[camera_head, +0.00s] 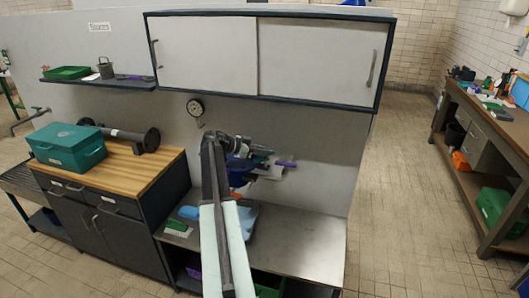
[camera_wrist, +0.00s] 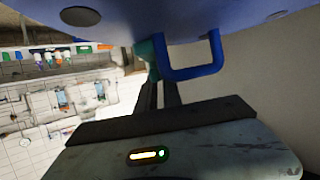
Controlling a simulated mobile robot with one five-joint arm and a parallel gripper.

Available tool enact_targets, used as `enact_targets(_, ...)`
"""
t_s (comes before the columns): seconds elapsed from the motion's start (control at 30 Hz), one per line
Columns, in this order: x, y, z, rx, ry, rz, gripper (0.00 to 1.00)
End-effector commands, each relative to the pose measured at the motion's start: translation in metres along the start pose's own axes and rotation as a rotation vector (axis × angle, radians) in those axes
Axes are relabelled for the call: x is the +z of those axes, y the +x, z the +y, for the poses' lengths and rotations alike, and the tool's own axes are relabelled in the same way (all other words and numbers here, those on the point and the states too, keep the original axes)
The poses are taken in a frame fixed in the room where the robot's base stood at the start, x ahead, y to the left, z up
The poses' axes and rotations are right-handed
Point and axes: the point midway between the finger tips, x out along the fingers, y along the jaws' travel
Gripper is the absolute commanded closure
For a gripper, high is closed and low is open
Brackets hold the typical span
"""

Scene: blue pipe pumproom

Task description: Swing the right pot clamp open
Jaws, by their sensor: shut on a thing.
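A blue pot (camera_head: 238,168) is on the wall pipework above the steel bench, partly hidden behind my arm. In the wrist view its blue body (camera_wrist: 220,18) fills the top edge. A blue U-shaped loop (camera_wrist: 190,72) hangs beneath it, with a teal piece (camera_wrist: 146,55) at its left. I take these for the right pot clamp, but cannot tell its parts apart. My gripper (camera_wrist: 157,62) reaches up to the teal piece and the loop's left side and is shut there. Its fingertips are mostly hidden in the head view.
The steel bench (camera_head: 295,245) stands below, with a light blue cloth-like item (camera_head: 188,212) and a green item (camera_head: 176,225) on it. A purple-handled part (camera_head: 286,164) sticks out right of the pot. A wall cabinet (camera_head: 315,57) hangs above.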

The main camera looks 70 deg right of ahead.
Motion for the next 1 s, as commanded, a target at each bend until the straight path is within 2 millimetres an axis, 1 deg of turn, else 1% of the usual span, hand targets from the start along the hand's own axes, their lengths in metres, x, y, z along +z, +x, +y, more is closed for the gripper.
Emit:
enact_targets(0.17, -0.0005, -0.0011, 0.0014, -0.021, -0.008, 0.004, 1.0)
enact_targets(0.37, -0.0005, -0.0014, 0.0045, -0.1, -0.04, 0.004, 1.0)
enact_targets(0.6, -0.0007, -0.0006, 0.008, -0.278, -0.114, 0.004, 1.0)
enact_targets(1.0, -0.0014, 0.0007, 0.0083, -0.606, -0.249, 0.004, 1.0)
